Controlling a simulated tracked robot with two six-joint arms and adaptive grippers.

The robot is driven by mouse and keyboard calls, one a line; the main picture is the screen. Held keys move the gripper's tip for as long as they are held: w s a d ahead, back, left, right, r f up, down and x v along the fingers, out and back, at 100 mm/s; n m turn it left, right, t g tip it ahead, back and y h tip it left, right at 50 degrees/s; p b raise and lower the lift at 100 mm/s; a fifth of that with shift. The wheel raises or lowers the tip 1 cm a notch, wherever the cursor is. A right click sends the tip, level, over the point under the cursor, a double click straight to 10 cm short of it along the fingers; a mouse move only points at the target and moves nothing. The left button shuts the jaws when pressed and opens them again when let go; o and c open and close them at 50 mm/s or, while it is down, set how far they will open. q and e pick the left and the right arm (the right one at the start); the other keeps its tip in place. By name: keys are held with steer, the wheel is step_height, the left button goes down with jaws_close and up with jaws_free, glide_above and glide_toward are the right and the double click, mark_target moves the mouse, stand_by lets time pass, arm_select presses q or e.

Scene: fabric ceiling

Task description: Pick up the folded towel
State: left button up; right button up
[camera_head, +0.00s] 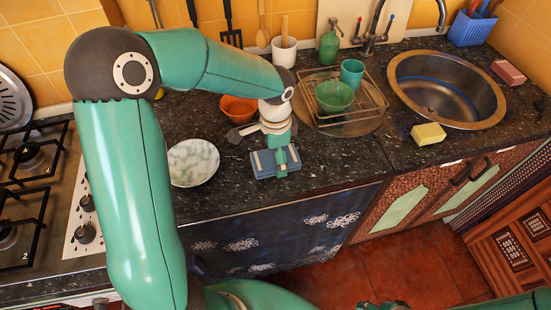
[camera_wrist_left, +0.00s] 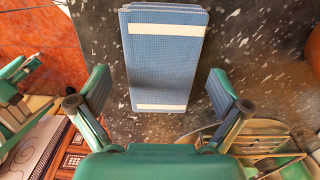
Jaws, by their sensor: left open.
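The folded towel (camera_head: 265,168) is blue with pale stripes and lies on the dark speckled counter near its front edge. In the left wrist view the towel (camera_wrist_left: 165,65) shows as a folded stack with a white band near each end. My left gripper (camera_head: 279,155) is over the towel in the head view, hiding part of it. In the left wrist view my left gripper (camera_wrist_left: 159,88) is open and empty, its fingers on either side of the towel's near part, apart from it. Green parts of my right arm show at the bottom edge; its jaws are unclear.
A pale speckled bowl (camera_head: 193,163) and an orange bowl (camera_head: 239,109) stand left of the towel. A wire rack (camera_head: 374,108) with a green bowl (camera_head: 334,96) and teal cup (camera_head: 351,73) is behind right. A yellow sponge (camera_head: 428,134) lies before the sink (camera_head: 405,72).

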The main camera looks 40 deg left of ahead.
arm_select(q)
steer(key=shift+w+f, duration=0.1)
steer(key=shift+f, duration=0.55)
steer(key=c, duration=1.2)
steer(key=shift+r, duration=0.2)
step_height(320, 180, up, 20)
steer(key=shift+f, duration=0.15)
steer(key=o, duration=0.4)
steer(key=shift+c, duration=1.4)
